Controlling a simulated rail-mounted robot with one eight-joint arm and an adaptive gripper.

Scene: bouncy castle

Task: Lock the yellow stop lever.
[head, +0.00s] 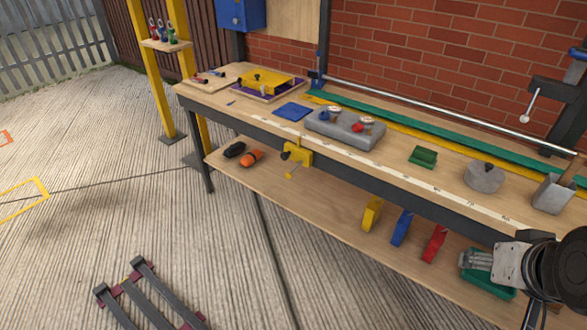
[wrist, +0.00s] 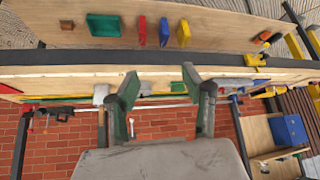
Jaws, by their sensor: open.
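A yellow stop with a small yellow lever (head: 297,155) is mounted on the front edge of the workbench, left of the middle in the head view. Its lever arm hangs down and tilts slightly left below a dark knob. The yellow stop also shows small in the wrist view (wrist: 257,60), at the upper right. My gripper (wrist: 160,84) is open and empty, its two green-padded fingers apart. I cannot tell whether the lever is locked.
The workbench (head: 240,108) carries a grey block with gauges (head: 345,128), a green block (head: 423,157) and a round grey weight (head: 484,177). Yellow, blue and red pieces (head: 402,227) stand on the lower shelf. A dark rack (head: 140,290) lies on the open floor.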

